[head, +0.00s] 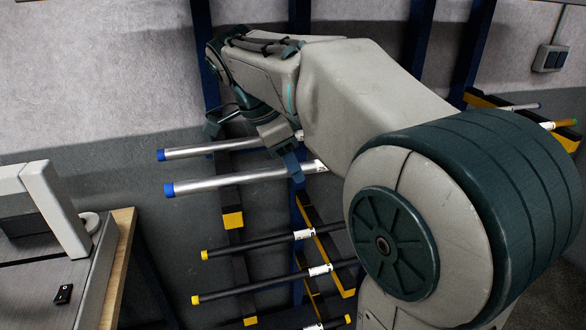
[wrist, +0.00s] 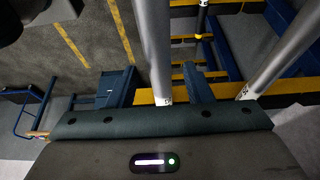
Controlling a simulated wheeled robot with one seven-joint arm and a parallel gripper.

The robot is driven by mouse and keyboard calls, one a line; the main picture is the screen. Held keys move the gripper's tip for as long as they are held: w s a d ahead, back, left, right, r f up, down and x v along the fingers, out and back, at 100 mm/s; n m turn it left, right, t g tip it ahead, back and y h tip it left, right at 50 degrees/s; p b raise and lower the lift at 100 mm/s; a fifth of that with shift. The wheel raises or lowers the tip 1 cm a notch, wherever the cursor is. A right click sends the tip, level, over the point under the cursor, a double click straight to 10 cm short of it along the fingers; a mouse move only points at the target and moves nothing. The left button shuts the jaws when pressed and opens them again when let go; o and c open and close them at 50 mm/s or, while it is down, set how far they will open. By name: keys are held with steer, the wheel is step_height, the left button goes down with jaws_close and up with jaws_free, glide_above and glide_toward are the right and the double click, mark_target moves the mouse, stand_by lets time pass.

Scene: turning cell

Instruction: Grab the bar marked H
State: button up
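Two silver bars with blue end caps lie on the upper arms of a rack in the head view: an upper bar (head: 210,147) and a lower bar (head: 240,177). Each has a white label, too small to read, so I cannot tell which is marked H. My gripper (head: 290,162) is at the labelled part of these bars, partly hiding them. In the wrist view my gripper (wrist: 158,75) is open, with a gap on both sides of a silver bar (wrist: 152,40) that appears between its fingers. A second silver bar (wrist: 285,58) passes outside the right finger.
Black bars with yellow caps (head: 260,241) lie on lower rack arms. More bars (head: 563,123) with coloured ends lie on a rack at right. A grey machine or bench (head: 45,275) with a wooden edge stands at left. The wall is close behind.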

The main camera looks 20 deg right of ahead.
jaws_close()
steer(key=shift+r, duration=0.1)
